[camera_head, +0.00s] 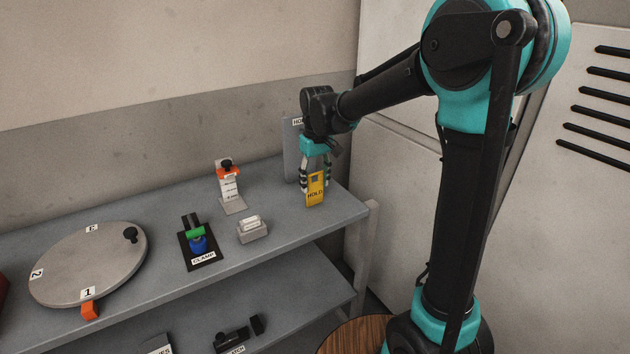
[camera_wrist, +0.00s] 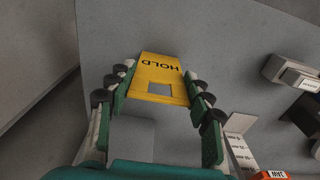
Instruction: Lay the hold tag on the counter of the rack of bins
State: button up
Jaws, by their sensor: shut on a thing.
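The hold tag (camera_head: 316,193) is a flat yellow plate with a dark HOLD print and a square hole. It also shows in the wrist view (camera_wrist: 158,70), between the fingers. My gripper (camera_head: 316,177) is shut on the tag by its side edges, at the right end of the grey bench. The tag hangs in front of a grey upright board (camera_head: 291,155) with a partly hidden label starting "HO". I cannot tell whether the tag touches the board or bench. No rack of bins or its counter is in view.
On the bench (camera_head: 290,250) stand a grey block (camera_head: 252,229), a clamp on a black plate (camera_head: 201,244), an orange-topped stand (camera_head: 230,188) and a round numbered turntable (camera_head: 85,265). A lower shelf (camera_head: 280,315) holds black parts. A pale cabinet (camera_head: 392,190) is at right.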

jog(key=o, duration=0.9)
notch_tip(320, 180, up, 12)
jog(key=s+d+f+m+t, duration=0.3)
jog(key=s+d+f+m, duration=0.3)
jog(key=s+d+f, duration=1.4)
notch_tip(320, 180, down, 3)
jog(key=shift+d+f+m+t, duration=0.15)
jog(key=shift+d+m+t, duration=0.2)
jog(key=shift+d, duration=0.65)
